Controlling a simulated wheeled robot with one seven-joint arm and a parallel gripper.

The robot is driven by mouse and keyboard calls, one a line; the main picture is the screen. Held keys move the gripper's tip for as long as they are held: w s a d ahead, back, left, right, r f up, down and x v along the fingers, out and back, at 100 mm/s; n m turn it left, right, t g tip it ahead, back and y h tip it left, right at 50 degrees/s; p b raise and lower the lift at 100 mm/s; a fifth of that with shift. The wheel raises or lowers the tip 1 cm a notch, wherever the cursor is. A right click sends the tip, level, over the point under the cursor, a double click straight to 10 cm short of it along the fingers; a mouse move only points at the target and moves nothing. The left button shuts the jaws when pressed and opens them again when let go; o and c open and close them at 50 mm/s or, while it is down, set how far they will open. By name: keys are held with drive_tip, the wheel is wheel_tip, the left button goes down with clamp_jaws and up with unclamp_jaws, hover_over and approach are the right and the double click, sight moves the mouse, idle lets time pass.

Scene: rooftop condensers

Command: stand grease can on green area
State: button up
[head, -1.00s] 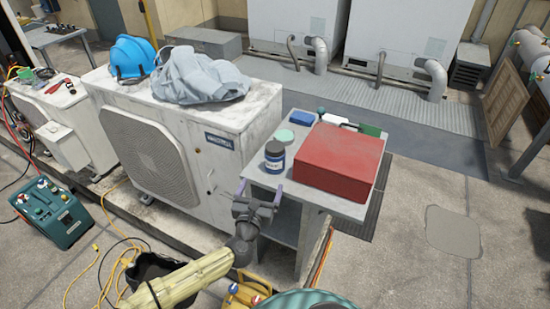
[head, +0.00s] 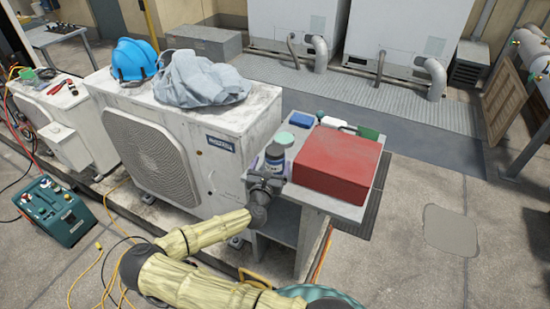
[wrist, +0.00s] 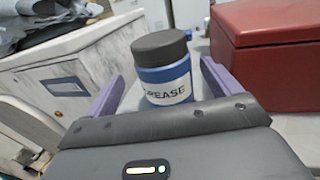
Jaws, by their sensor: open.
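The grease can (head: 274,153) is a blue jar with a dark grey lid and a white label. It stands upright at the near left of the grey table (head: 345,211). In the wrist view the can (wrist: 166,78) is between the two purple fingers of my gripper (wrist: 160,85), with gaps at both sides. My gripper (head: 271,168) is open at the can's near side in the head view and hides its lower part. A round pale green patch (head: 285,139) lies just behind the can. A darker green item (head: 368,132) lies at the table's far right.
A large red box (head: 337,163) stands right of the can; it also shows in the wrist view (wrist: 265,40). A blue item (head: 302,118) and a white item (head: 334,123) lie at the back. The white condenser (head: 195,135) stands close on the left.

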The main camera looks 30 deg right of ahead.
sight(276, 146)
drive_tip(key=shift+w, duration=0.1)
drive_tip(key=shift+d+f+p+x, duration=0.15)
drive_tip(key=shift+p+x, duration=0.45)
drive_tip(key=shift+x, duration=0.7)
drive_tip(key=shift+d+f+p+x, duration=0.1)
drive_tip(key=shift+p+x, duration=0.45)
drive_tip(key=shift+x, duration=0.8)
drive_tip(key=shift+s, duration=0.25)
drive_tip(key=c, duration=1.4)
wheel_tip(276, 146, up, 10)
drive_tip(key=shift+r+b, duration=0.1)
drive_tip(key=shift+b, duration=0.65)
